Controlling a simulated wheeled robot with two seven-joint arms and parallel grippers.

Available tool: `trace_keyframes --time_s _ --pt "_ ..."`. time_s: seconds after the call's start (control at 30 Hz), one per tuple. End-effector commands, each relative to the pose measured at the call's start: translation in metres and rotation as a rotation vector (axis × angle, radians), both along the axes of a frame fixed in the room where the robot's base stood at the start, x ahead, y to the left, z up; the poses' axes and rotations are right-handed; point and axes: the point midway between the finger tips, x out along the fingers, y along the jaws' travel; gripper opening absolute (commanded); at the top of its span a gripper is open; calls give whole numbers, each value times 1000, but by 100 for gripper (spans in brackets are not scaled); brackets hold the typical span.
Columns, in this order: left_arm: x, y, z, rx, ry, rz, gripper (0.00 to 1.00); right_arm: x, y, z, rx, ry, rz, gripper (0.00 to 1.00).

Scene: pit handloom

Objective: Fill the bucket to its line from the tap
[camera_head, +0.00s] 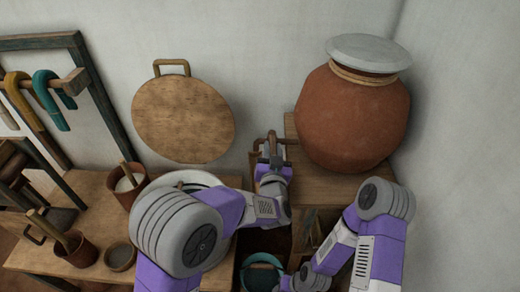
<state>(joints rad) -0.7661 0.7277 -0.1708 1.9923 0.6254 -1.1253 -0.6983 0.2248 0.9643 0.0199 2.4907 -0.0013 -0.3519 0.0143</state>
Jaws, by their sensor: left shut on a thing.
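The brown metal tap (270,137) sticks out low on the wall, left of the big clay pot. My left gripper (272,158) is at the tap and shut on its handle; the gripper hides much of the handle. The teal bucket (262,258) stands below the tap, in the dark gap by the wooden stand. Its lower part is cut off by the bottom edge of the view. I cannot make out its line or a water level. My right gripper (308,279) is low beside the bucket's right side; its fingers are not clear, so its jaw state cannot be told.
A clay pot (350,118) with a grey lid stands on a wooden stand (307,175) at right. The wooden table (88,190) at left holds clay cups (127,186) and a pale basin (190,178), partly behind my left arm. A round wooden board (183,120) leans on the wall.

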Motion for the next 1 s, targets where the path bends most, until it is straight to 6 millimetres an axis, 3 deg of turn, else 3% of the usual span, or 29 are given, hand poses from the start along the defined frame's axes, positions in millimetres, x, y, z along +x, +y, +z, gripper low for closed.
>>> trace_keyframes --time_s 0.17,0.2,0.37,0.73,1.0 --pt "0 1 2 -4 -4 3 0 0 0 0 0 0 0 43" --pt "0 1 2 -4 -4 3 28 0 0 0 0 0 0 43" --pt "0 2 1 -3 -3 3 52 0 0 0 0 0 0 43" --pt "-6 2 1 -2 0 1 52 0 0 1 0 0 0 43" --pt "-48 5 2 -2 -2 0 52 0 0 7 0 0 0 43"
